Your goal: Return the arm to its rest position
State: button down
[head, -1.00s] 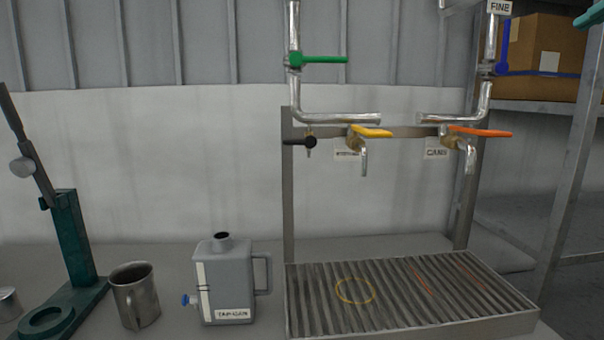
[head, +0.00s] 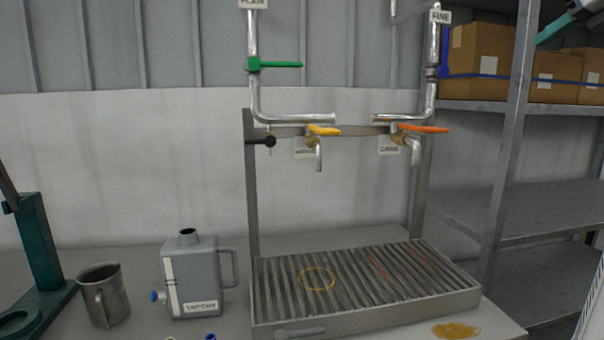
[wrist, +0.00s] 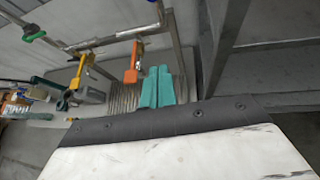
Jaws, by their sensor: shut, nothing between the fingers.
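My gripper (wrist: 157,72) shows in the wrist view as two teal fingers side by side, shut with nothing between them. In the head view my gripper's teal tip (head: 552,31) enters at the upper right corner, in front of the boxes on the shelf. It is raised well above the bench and apart from the taps. The rest of my arm is mostly out of the head view.
Pipes with a green valve handle (head: 275,65), yellow handle (head: 323,130) and orange handle (head: 424,129) stand above a slatted drip tray (head: 365,320). A grey jug (head: 190,275), metal mug (head: 104,295) and brownish puddle (head: 456,330) are on the bench. Shelving (head: 512,150) stands right.

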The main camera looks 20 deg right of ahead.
notch_tip(320, 180, down, 10)
jog(key=n+g, duration=0.2)
jog(key=n, duration=0.4)
jog(key=a+f+n+g+y, duration=0.1)
jog(key=a+f+n+g, duration=0.4)
jog(key=a+f+n, duration=1)
jog(key=s+a+f+n+g, duration=0.1)
jog(key=s+a+f+n, duration=0.3)
jog(key=a, duration=0.5)
jog(key=s+a+f+n+g+h, duration=0.1)
jog(key=s+a+f+n, duration=0.4)
jog(key=a+f, duration=0.3)
jog(key=s+a+f+n+g, duration=0.1)
jog(key=s+a+f+n, duration=0.3)
jog(key=a, duration=0.5)
jog(key=shift+s+a+f+n, duration=0.35)
jog(key=shift+f+n, duration=1.05)
